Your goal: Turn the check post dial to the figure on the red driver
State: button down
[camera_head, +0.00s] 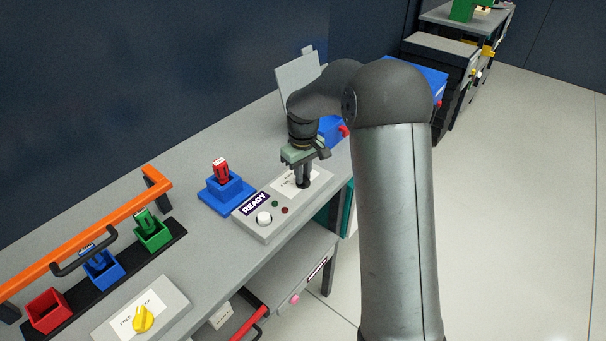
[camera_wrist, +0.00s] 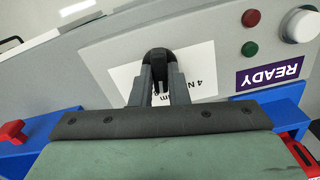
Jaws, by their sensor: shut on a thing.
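The check post (camera_head: 262,232) is a grey box on the bench with a READY label, a white button and two small lamps. Its black dial (camera_wrist: 156,56) stands on a white label of which "4 N" is readable in the wrist view. My gripper (camera_head: 304,184) points down over the dial. In the wrist view its fingers (camera_wrist: 157,92) are shut on the dial from both sides. The red driver (camera_head: 222,170) stands upright in a blue stand (camera_head: 222,193) left of the post. Its figure is too small to read.
A rack holds a green driver (camera_head: 146,222), a blue driver (camera_head: 96,254) and an empty red holder (camera_head: 49,311). An orange bar (camera_head: 95,240) runs along it. A yellow knob (camera_head: 143,318) sits on a front panel. A blue box (camera_head: 329,130) stands behind my gripper.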

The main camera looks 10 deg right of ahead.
jog(key=shift+n, duration=1)
jog(key=c, duration=1.4)
grip_release()
jog(key=shift+r, duration=0.15)
notch_tip(320, 180, up, 17)
jog(key=b, duration=0.1)
jog(key=shift+b, duration=0.35)
jog(key=shift+r, duration=0.1)
